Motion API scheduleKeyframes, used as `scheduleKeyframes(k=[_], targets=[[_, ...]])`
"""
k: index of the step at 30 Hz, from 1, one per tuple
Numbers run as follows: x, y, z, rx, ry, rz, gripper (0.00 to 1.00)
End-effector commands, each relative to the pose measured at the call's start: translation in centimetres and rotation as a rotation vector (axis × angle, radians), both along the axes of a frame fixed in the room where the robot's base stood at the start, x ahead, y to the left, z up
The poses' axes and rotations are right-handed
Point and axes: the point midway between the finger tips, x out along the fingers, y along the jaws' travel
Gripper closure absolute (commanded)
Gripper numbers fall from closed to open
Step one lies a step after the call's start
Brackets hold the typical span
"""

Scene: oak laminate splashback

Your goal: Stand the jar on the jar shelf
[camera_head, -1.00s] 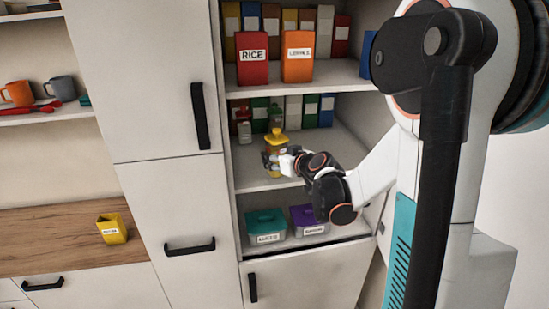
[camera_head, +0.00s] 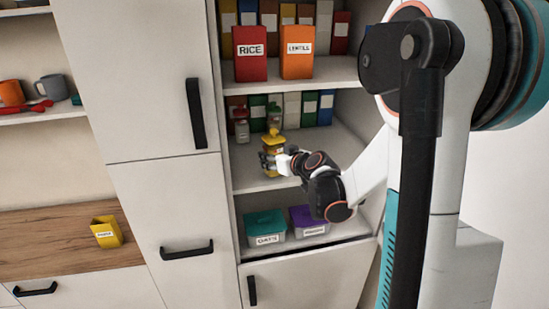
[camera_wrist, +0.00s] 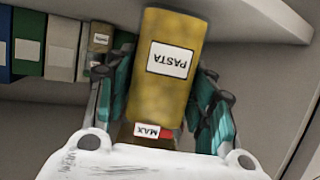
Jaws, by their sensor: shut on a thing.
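The jar (camera_head: 275,146), with a yellow lid and amber body, is upright at the middle shelf (camera_head: 330,155) of the tall cabinet in the head view. My gripper (camera_head: 268,160) is shut around its lower body. In the wrist view the yellow jar (camera_wrist: 165,100) stands between my fingers (camera_wrist: 158,80), with a PASTA label and a MAX mark, both upside down. Its base is partly hidden, so I cannot tell whether it touches the shelf.
Smaller jars (camera_head: 242,130) and several upright boxes (camera_head: 292,108) stand behind. Red RICE (camera_head: 250,65) and orange LENTILS (camera_head: 297,65) boxes are above. Lidded bins (camera_head: 265,228) sit below. A yellow box (camera_head: 107,232) is on the counter.

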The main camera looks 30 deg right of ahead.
Motion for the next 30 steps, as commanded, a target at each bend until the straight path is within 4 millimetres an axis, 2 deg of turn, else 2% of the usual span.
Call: scheduleKeyframes(k=[27,28,30], targets=[[0.0,0.0,-1.2,0.0,0.0,0.0,0.82],[0.0,0.0,-1.2,0.0,0.0,0.0,0.44],[0.0,0.0,-1.1,0.0,0.0,0.0,0.28]])
